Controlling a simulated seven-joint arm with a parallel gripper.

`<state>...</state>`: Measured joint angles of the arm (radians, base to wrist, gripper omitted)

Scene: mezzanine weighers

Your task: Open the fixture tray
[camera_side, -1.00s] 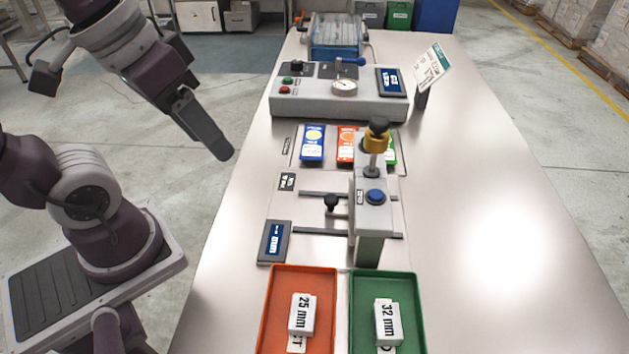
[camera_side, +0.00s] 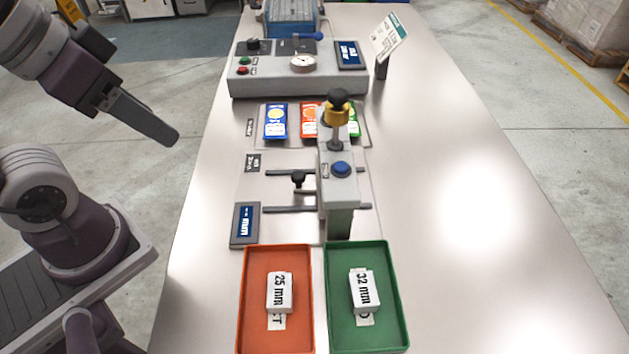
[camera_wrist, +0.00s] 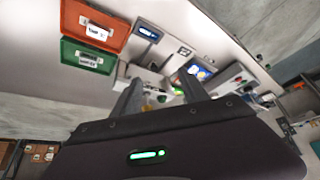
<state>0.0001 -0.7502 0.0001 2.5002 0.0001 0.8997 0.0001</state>
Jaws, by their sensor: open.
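My gripper (camera_side: 165,136) hangs at the left of the bench in the side view, apart from everything on it. In the wrist view my gripper (camera_wrist: 160,84) has its two fingers apart with nothing held. No part is plainly labelled as the fixture tray. A blue, ribbed tray-like unit (camera_side: 291,16) stands at the bench's far end, partly cut off by the picture's top edge; whether it is open cannot be told. A grey press-like fixture (camera_side: 339,190) stands mid-bench with a yellow and black knob (camera_side: 337,108), a blue button (camera_side: 341,169) and slotted rails.
A grey console (camera_side: 290,82) with dial and buttons lies before the blue unit. Coloured packets (camera_side: 275,122) lie behind the press. An orange tray (camera_side: 247,300) and a green tray (camera_side: 396,300) hold labelled white blocks. A sign (camera_side: 389,38) stands right; the bench's right side is clear.

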